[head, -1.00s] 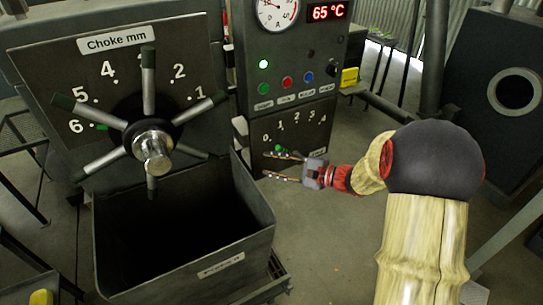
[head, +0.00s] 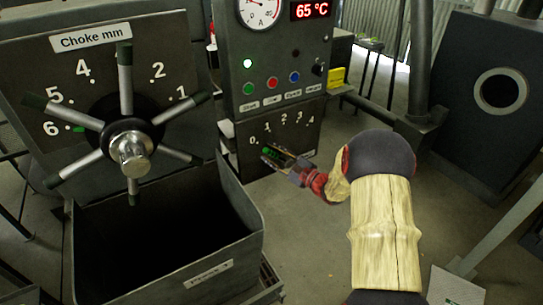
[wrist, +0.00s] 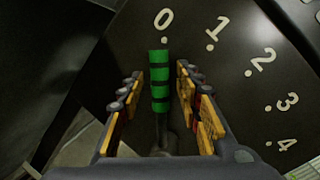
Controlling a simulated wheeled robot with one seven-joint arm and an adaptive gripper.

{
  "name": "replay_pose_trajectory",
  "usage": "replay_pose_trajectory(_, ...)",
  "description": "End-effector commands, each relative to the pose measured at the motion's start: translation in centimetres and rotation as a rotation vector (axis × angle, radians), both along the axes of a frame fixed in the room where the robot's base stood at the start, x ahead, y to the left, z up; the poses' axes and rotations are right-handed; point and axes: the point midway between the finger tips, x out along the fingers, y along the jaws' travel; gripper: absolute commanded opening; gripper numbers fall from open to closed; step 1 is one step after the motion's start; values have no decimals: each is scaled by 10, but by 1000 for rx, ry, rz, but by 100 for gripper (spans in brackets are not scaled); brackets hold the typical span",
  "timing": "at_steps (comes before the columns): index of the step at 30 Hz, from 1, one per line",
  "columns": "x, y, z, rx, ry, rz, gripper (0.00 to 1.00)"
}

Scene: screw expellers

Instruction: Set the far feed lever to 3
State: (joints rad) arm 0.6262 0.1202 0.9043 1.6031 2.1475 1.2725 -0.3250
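The feed lever has a green grip with dark bands (wrist: 160,82) and points at 0 in the wrist view. Its dark dial plate (wrist: 225,60) carries the numbers 0 to 4, with 3 to the right of the lever. My gripper (wrist: 158,88) is open, with one finger on each side of the green grip and a gap on both sides. In the head view my gripper (head: 273,158) is at the dial plate (head: 300,130), and the lever's green grip (head: 270,153) shows partly between the fingers.
The control box (head: 283,60) with lit buttons and a 65 °C display stands above the dial. An open dark bin (head: 222,235) is left of my gripper. The choke handwheel (head: 130,152) stands further left. Floor right of the dial is free.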

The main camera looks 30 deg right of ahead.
Motion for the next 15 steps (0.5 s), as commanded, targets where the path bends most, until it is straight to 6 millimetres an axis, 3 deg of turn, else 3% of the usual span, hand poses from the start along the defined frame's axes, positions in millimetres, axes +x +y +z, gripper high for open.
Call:
replay_pose_trajectory(9, 3, 1, 1, 0, 0, 0, 34)
replay_pose_trajectory(15, 3, 1, 1, 0, 1, 1, 23)
